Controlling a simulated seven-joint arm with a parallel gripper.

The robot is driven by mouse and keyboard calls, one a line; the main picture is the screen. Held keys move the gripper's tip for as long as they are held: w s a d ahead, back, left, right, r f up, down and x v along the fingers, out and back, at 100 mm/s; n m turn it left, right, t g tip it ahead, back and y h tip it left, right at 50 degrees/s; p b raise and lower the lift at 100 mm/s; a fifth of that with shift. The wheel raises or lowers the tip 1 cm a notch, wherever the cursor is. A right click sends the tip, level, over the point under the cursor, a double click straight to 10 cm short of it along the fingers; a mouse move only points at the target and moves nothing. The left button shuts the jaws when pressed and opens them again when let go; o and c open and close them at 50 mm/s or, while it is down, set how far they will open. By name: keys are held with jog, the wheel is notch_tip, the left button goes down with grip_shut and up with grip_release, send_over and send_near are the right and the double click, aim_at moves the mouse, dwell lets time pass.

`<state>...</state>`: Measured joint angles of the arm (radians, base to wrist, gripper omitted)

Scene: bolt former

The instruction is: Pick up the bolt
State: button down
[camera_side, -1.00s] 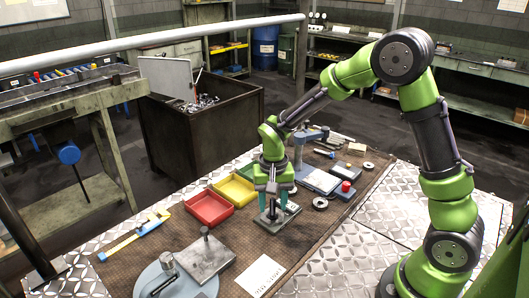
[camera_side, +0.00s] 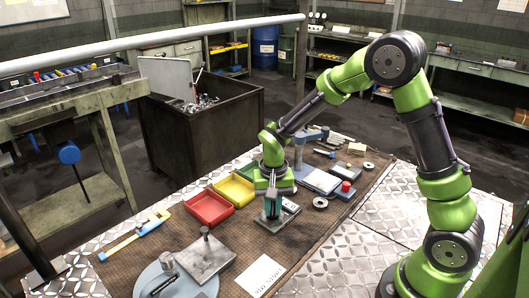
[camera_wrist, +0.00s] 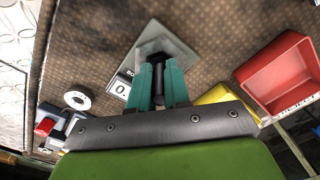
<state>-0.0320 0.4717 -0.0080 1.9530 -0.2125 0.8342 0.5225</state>
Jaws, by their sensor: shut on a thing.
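My gripper (camera_side: 272,206) points down over a grey metal plate (camera_side: 287,221) on the brown mat. In the wrist view its two teal fingers (camera_wrist: 158,90) are shut on the dark bolt (camera_wrist: 158,76), which shows as a dark upright shaft between them. The fingers largely hide the bolt in the side view. The plate also shows under the fingertips in the wrist view (camera_wrist: 160,38). I cannot tell whether the bolt's lower end is touching the plate.
A red bin (camera_side: 208,208) and a yellow bin (camera_side: 235,190) stand left of my gripper. A second plate with a post (camera_side: 205,258) lies in front left. A scale (camera_side: 322,181), a red-button box (camera_side: 345,189) and a ring (camera_side: 320,203) lie to the right.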

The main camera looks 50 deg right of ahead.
jog(key=shift+r, duration=0.1)
jog(key=shift+r, duration=0.55)
notch_tip(320, 180, up, 2)
jog(key=shift+r, duration=0.1)
jog(key=s+r, duration=0.2)
jog(key=s, duration=0.6)
jog(key=s+r, duration=0.2)
jog(key=s, duration=0.6)
jog(key=shift+d+r, duration=0.2)
jog(key=shift+r, duration=0.05)
